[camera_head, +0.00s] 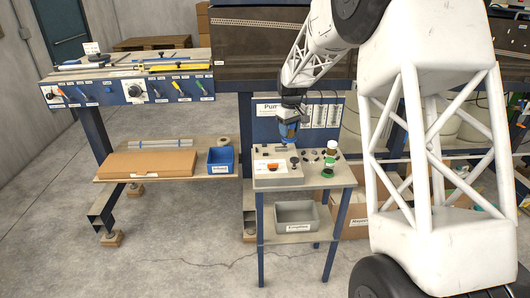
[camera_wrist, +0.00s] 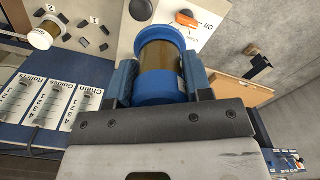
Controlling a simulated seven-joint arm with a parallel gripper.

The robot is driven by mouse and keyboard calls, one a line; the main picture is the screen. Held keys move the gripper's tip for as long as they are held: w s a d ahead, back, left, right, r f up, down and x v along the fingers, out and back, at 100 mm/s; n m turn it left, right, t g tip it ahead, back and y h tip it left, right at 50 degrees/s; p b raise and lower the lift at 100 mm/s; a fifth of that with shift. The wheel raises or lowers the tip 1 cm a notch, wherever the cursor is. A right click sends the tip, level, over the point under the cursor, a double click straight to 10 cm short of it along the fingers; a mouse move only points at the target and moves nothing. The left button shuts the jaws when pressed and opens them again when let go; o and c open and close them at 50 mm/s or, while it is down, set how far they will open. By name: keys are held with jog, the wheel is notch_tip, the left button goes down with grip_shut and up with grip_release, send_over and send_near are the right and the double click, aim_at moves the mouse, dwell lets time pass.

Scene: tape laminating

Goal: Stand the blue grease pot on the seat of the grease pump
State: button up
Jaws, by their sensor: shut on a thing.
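My gripper (camera_wrist: 160,76) is shut on the blue grease pot (camera_wrist: 161,62), one finger on each side. The pot has blue ends and a brown-gold middle band. In the head view my gripper (camera_head: 289,122) points down and holds the pot (camera_head: 289,132) above the back of the small table. The grease pump (camera_head: 277,176) is a pale box with an orange switch on that table. In the wrist view its panel (camera_wrist: 209,22) and orange switch (camera_wrist: 187,19) lie beyond the pot.
A green-and-white pot (camera_head: 329,163) stands on the table right of the pump, near several small dark pieces (camera_head: 309,156). A labelled board (camera_head: 267,125) rises behind. A grey bin (camera_head: 297,215) sits on the lower shelf. A blue bin (camera_head: 220,160) is on the left bench.

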jog(key=shift+a+f+n, duration=0.5)
jog(key=shift+f+n, duration=0.05)
jog(key=shift+n, duration=0.25)
jog(key=a+f+n, duration=0.5)
jog(key=f+n, duration=0.3)
jog(key=n, duration=0.4)
jog(key=shift+s+a+f, duration=0.2)
jog(key=shift+s+a, duration=0.05)
jog(key=shift+s, duration=0.2)
jog(key=shift+w, duration=0.1)
send_over(265, 151)
jog(key=shift+w+f, duration=0.1)
jog(key=shift+f, duration=0.6)
jog(key=shift+f, duration=1.8)
jog(key=shift+f, duration=0.1)
